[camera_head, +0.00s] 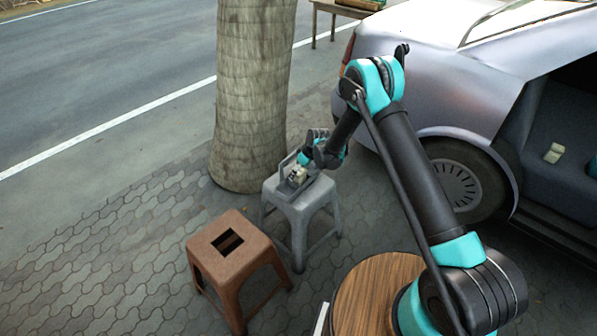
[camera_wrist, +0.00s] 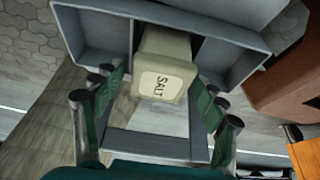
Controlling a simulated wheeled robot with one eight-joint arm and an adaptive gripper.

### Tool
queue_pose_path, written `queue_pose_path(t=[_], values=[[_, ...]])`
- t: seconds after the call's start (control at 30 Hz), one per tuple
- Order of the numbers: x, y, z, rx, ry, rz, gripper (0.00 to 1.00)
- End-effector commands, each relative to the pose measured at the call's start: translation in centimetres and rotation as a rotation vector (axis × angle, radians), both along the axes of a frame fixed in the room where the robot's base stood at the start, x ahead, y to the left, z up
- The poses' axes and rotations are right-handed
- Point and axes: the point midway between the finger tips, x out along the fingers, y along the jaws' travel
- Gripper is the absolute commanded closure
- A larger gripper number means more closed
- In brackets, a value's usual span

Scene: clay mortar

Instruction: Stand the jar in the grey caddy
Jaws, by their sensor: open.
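The jar (camera_wrist: 165,60) is cream-coloured, with a label reading SALT. In the wrist view it is in the middle of the grey caddy (camera_wrist: 100,32), between its left and right compartments. I cannot tell whether its base rests on the caddy floor. My gripper (camera_wrist: 163,92) is open, with a green-padded finger on each side of the jar and a gap beside it. In the head view the caddy (camera_head: 284,166) stands on a grey stool (camera_head: 300,208), the jar (camera_head: 297,175) shows small within it, and my gripper (camera_head: 306,163) is right above, partly hiding them.
A brown stool (camera_head: 215,262) with a slotted top stands in front of the grey one. A tree trunk (camera_head: 252,90) rises close behind. A silver car (camera_head: 440,50) is at the right. A round wooden top (camera_head: 365,295) is at the front. Paving lies free at the left.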

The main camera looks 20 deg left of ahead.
Motion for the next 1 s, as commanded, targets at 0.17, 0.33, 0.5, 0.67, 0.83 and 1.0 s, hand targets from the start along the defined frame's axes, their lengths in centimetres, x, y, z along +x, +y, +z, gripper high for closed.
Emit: queue_pose_path(t=[0.17,0.33,0.5,0.67,0.83,1.0], values=[[0.0,0.0,0.1,0.0,0.0,0.0,0.28],[-0.1,-0.3,1.2,0.0,0.0,-0.001,0.28],[-0.4,-1.4,3.7,0.0,0.001,-0.002,0.28],[-0.8,-2.5,6.5,0.0,0.0,-0.001,0.28],[-1.1,-3.5,9.0,0.0,0.0,0.0,0.28],[-1.2,-4.2,10.7,0.0,0.0,-0.001,0.28]])
